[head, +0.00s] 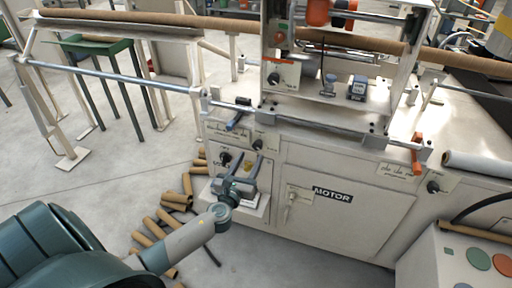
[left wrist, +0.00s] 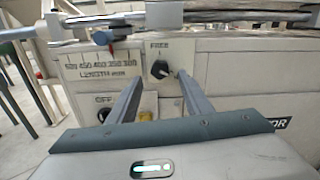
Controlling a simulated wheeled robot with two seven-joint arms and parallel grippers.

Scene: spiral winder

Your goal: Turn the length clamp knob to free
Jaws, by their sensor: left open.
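The length clamp knob (left wrist: 160,69) is a small black knob on a pale plate in the left wrist view, under the word FREE. It also shows on the machine's front panel in the head view (head: 258,145). Its pointer direction is too small to tell. My left gripper (left wrist: 159,76) is open, its two grey fingers on either side of the knob in the picture. I cannot tell whether they touch it. In the head view my left gripper (head: 258,163) points at the panel just below the knob. My right gripper is not in view.
An OFF switch (left wrist: 103,113) and a yellow part sit lower. Cardboard tubes (head: 155,228) lie on the floor left of the MOTOR cabinet (head: 333,212).

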